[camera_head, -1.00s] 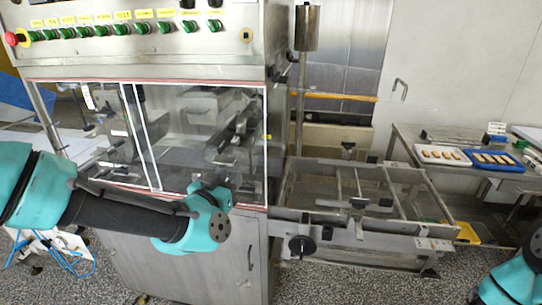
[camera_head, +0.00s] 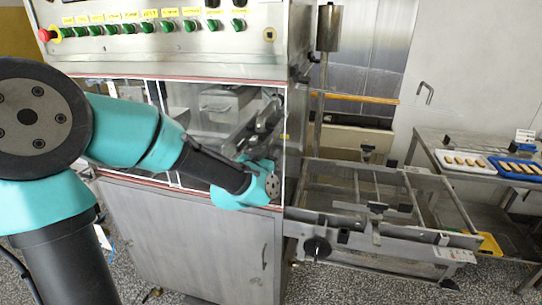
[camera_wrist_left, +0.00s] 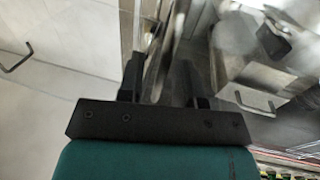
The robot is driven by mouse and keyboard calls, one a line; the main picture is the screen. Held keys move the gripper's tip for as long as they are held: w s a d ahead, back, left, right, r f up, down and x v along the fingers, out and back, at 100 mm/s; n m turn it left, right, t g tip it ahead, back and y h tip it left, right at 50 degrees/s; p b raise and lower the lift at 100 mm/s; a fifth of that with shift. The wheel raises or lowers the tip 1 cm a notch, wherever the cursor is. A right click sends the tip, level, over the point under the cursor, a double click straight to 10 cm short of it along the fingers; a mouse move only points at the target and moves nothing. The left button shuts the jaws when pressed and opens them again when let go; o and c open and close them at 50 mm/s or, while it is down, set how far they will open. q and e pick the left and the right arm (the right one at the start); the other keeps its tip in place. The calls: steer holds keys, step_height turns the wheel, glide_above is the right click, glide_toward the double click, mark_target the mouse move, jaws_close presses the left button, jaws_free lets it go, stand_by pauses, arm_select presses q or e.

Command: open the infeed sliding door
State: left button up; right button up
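The glass front of the machine has sliding panes with white edge strips. The right-hand pane (camera_head: 222,128), on the side of the metal conveyor frame, spans to the machine's right corner and looks closed. My left arm crosses in front of the glass, and its teal wrist is at the pane's lower right corner. In the head view the wrist hides the fingers. In the left wrist view my left gripper (camera_wrist_left: 162,88) has its two black fingers apart, with a pale, narrow upright edge showing between them. I cannot tell whether they touch it. My right gripper is out of view.
A control panel with green knobs and a red button (camera_head: 43,35) sits above the glass. The metal conveyor frame (camera_head: 420,165) juts out at the right. A white tray (camera_head: 440,153) and a blue tray (camera_head: 539,178) stand on the table behind it.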

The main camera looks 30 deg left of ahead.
arm_select(q)
steer(key=shift+c, duration=0.3)
jaws_close()
stand_by(0.3)
